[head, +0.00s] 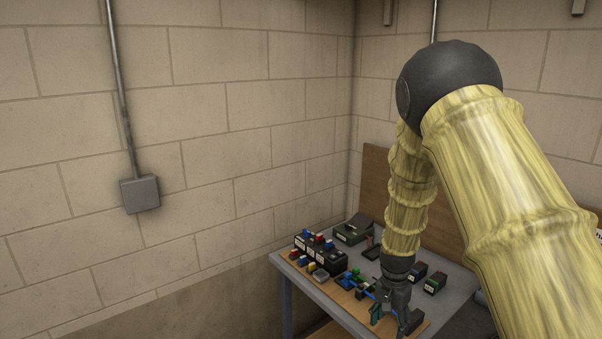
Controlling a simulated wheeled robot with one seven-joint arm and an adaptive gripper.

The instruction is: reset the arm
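My arm, yellow with dark joints, comes in from the right and bends down toward a workbench (297,280) in the corner. My gripper (393,319) is dark and points down over the front part of the bench. Its two fingers stand apart, and I see nothing held between them. The view is small here, so I cannot tell whether the fingertips touch the bench or the small parts beside them.
A wooden board (337,292) along the bench front carries small blue and green parts. Black bins with coloured pieces (320,255) stand at the left. A dark green box (352,230) is at the back, and small dark boxes (435,283) are right of my gripper. Block walls close behind.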

